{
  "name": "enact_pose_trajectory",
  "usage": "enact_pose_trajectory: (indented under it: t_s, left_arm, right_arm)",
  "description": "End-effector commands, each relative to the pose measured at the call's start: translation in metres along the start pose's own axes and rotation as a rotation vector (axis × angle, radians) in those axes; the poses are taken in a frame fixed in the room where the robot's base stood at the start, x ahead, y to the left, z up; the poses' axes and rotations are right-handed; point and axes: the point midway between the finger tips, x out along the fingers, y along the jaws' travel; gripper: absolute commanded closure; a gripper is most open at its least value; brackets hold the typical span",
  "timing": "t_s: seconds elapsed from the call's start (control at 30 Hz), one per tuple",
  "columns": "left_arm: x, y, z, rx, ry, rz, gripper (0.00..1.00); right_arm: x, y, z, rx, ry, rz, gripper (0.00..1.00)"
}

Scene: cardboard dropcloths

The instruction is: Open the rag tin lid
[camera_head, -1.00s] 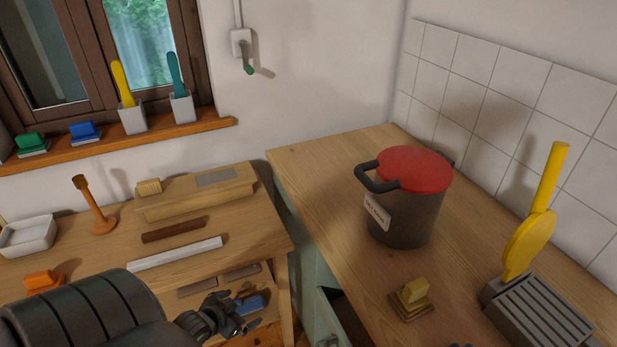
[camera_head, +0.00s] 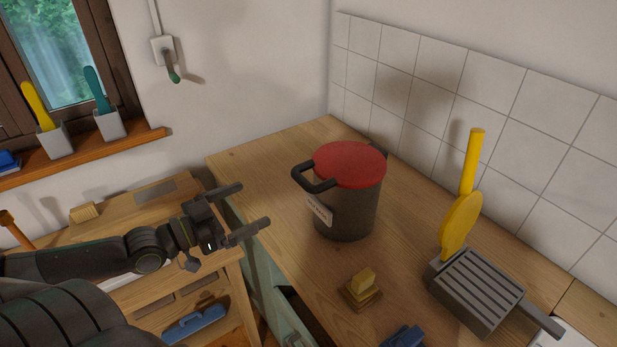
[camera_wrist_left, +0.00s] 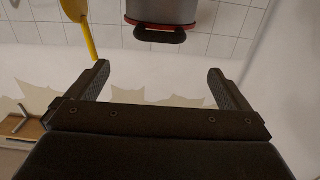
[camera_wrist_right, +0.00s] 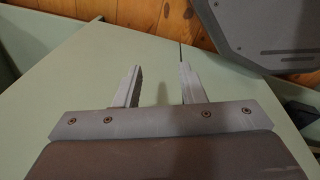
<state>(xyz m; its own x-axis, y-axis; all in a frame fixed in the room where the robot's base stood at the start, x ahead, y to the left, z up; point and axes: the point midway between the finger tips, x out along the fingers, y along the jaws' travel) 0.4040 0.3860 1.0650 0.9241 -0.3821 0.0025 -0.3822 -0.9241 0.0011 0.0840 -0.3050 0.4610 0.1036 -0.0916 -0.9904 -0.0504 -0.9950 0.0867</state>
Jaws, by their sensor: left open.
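The rag tin (camera_head: 345,205) is a dark grey pot with a label on its side, standing on the wooden counter. Its red lid (camera_head: 348,163) sits shut on top, with a black loop handle (camera_head: 318,184) at the left side. In the left wrist view the tin (camera_wrist_left: 165,10) shows upside down at the top, with the black handle (camera_wrist_left: 160,35) towards me. My left gripper (camera_head: 256,208) is open and empty, left of the tin and apart from it. My right gripper (camera_wrist_right: 158,80) is open and empty in its wrist view, over a pale green surface; the head view does not show it.
A grey slatted holder (camera_head: 474,292) with a yellow paddle (camera_head: 461,225) stands right of the tin. A yellow block on a small wooden base (camera_head: 362,287) and a blue object (camera_head: 403,337) lie in front. The tiled wall (camera_head: 450,100) runs behind the counter.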

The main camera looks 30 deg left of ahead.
Motion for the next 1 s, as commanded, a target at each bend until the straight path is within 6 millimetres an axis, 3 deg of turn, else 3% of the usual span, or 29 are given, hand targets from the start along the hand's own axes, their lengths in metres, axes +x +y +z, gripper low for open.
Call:
enact_pose_trajectory:
  t_s: [0.57, 1.0]
  left_arm:
    - [0.075, 0.000, 0.000, -0.002, 0.006, 0.001, 0.00]
    - [0.137, 0.000, -0.001, -0.002, 0.003, 0.000, 0.00]
  right_arm:
    - [0.018, -0.002, 0.001, 0.000, 0.002, 0.000, 0.64]
    - [0.019, -0.002, 0.001, 0.000, 0.002, 0.000, 0.64]
